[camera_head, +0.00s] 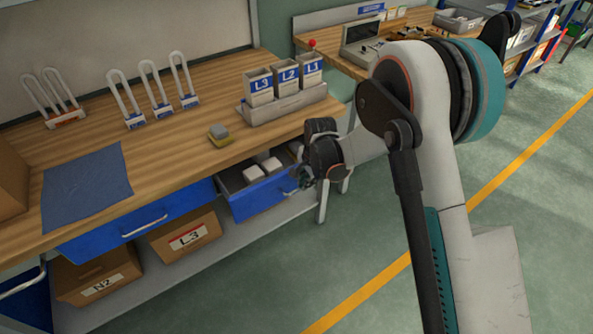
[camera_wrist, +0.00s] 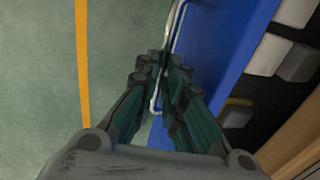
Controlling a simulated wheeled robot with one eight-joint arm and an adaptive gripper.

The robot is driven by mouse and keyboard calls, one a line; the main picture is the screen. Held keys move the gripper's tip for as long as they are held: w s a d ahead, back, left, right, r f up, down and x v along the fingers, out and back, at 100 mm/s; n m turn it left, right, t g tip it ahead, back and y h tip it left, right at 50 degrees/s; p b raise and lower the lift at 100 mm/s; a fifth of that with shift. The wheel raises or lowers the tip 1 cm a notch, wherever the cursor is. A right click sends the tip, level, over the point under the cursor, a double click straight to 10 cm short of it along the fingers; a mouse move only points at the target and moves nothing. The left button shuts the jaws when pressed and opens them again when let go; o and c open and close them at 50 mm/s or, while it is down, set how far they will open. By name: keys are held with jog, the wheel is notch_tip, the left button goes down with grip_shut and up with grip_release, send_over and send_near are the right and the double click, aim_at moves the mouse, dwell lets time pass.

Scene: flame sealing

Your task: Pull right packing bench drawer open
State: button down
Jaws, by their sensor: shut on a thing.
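The right packing bench drawer (camera_head: 262,191) has a blue front and stands partly open under the wooden bench top. White items lie inside it, and the drawer front also shows in the wrist view (camera_wrist: 218,50). My gripper (camera_head: 303,177) is at the right end of the drawer front. In the wrist view my gripper (camera_wrist: 168,75) is shut on the drawer handle (camera_wrist: 178,22), a thin metal bar. The left drawer (camera_head: 140,226), also blue, is shut.
On the bench (camera_head: 180,115) stand a tray of labelled bins (camera_head: 287,104), several white looped holders (camera_head: 158,90), a grey-yellow block (camera_head: 219,133) and a blue mat (camera_head: 88,188). Cardboard boxes (camera_head: 186,236) sit on the lower shelf. The green floor (camera_head: 265,270) in front is clear.

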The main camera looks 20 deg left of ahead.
jog(key=s+d+b, duration=0.1)
jog(key=s+d, duration=0.5)
jog(key=d, duration=0.1)
jog(key=shift+s+d, duration=0.3)
jog(key=shift+d, duration=0.1)
jog(key=c, duration=2)
grip_release()
jog(key=shift+o, duration=0.2)
jog(key=shift+r, duration=0.1)
notch_tip(320, 180, up, 12)
jog(key=s+d, duration=0.1)
jog(key=shift+s+d+f, duration=0.2)
jog(key=shift+s+d, duration=0.05)
jog(key=shift+d, duration=0.1)
